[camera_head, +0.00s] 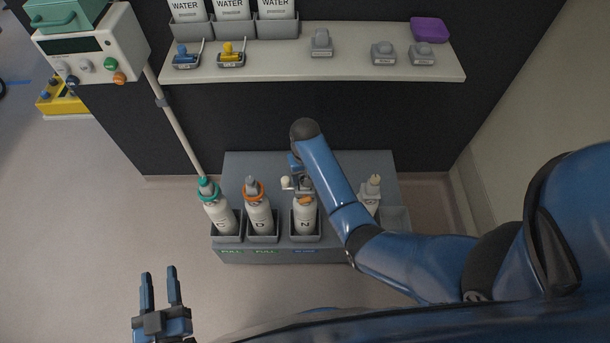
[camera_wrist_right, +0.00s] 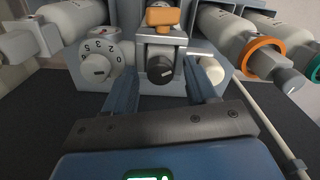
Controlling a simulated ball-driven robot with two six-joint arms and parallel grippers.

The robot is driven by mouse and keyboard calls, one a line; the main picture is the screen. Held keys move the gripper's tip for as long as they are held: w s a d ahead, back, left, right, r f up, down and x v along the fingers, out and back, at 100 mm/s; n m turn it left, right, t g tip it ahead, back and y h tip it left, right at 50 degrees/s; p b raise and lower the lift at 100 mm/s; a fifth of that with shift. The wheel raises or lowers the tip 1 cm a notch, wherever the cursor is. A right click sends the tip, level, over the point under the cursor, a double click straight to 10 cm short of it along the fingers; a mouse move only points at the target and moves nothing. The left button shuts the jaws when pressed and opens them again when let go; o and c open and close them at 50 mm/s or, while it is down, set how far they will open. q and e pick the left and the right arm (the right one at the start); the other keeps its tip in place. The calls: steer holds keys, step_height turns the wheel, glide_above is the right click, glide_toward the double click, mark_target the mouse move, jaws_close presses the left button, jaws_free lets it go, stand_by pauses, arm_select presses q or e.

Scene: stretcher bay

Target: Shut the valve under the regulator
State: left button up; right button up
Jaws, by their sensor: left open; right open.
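The cylinder marked N (camera_head: 305,219) stands in the rack with a regulator on its top, partly hidden by my right arm. In the right wrist view the regulator shows a grey body with a numbered dial (camera_wrist_right: 97,68), a dark round knob (camera_wrist_right: 160,70) in the middle and an orange part (camera_wrist_right: 162,17) above it. My right gripper (camera_wrist_right: 160,85) is open, its two blue fingers on either side below the dark knob; contact cannot be told. Which knob is the valve is not clear. My left gripper (camera_head: 161,287) is open and empty, over the floor at lower left.
Cylinders with a teal collar (camera_head: 218,213) and an orange collar (camera_head: 259,215) stand left of N, another cylinder (camera_head: 371,191) right of it. The grey rack (camera_head: 240,170) holds them. A pale shelf (camera_head: 280,66) runs behind, with a monitor (camera_head: 95,45) at upper left.

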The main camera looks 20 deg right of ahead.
jaws_close()
